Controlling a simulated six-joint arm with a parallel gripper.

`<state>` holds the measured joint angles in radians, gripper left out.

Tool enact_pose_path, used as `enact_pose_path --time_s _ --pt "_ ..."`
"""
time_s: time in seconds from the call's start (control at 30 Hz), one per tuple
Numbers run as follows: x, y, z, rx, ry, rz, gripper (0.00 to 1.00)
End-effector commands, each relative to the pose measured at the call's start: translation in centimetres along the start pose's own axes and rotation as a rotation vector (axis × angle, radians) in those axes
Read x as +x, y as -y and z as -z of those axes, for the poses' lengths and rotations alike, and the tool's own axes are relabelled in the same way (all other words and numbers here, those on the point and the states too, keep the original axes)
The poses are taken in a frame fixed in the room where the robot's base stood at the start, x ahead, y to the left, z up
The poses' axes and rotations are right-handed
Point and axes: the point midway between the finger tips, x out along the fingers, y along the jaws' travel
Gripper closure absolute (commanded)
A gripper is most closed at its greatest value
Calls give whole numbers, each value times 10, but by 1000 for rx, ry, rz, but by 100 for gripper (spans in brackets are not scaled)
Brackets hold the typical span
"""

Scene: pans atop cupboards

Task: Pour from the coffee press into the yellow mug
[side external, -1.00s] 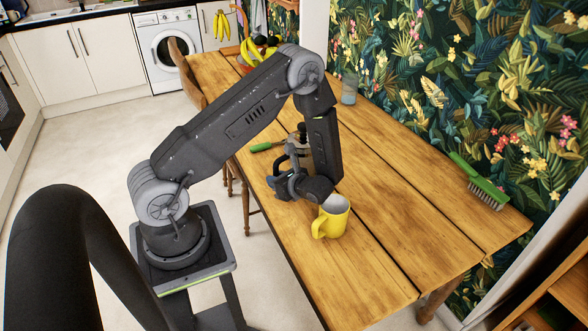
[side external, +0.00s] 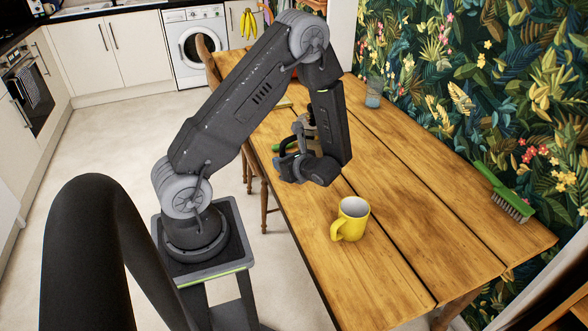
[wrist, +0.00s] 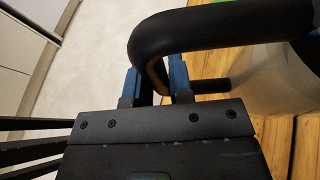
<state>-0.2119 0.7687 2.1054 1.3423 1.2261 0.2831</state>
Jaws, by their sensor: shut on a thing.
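The yellow mug (side external: 354,220) stands upright on the wooden table, its handle toward the left and its pale inside showing. My gripper (side external: 284,165) is up and to the left of the mug in the side external view, apart from it. In the wrist view, the blue fingers of my gripper (wrist: 158,82) are shut on the black handle (wrist: 225,27) of the coffee press. The clear body of the press (wrist: 275,82) shows at the right there. In the side external view the press (side external: 304,127) is mostly hidden behind my arm; its tilt and contents are unclear.
The wooden table (side external: 400,190) is bare around the mug. A green brush (side external: 508,195) lies by the wall at the right edge. A clear glass (side external: 374,92) stands farther back. A green-handled item (side external: 284,148) lies partly hidden behind my gripper.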

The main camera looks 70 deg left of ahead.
Motion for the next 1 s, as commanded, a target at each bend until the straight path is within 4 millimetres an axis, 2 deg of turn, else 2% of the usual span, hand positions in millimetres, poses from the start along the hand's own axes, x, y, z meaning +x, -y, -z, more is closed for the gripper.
enact_pose_path --time_s 0.1,0.3,0.57,0.77,0.87,1.0 --pt "9 -15 -20 -9 2 -2 100" --pt "23 -38 -46 -9 2 -1 100" --pt "30 -49 -63 -10 3 -3 100" --pt "12 -25 -60 -29 1 -47 100" --pt "-8 -4 -53 -44 0 -92 100" --pt "-48 22 -37 -71 -2 -172 100"
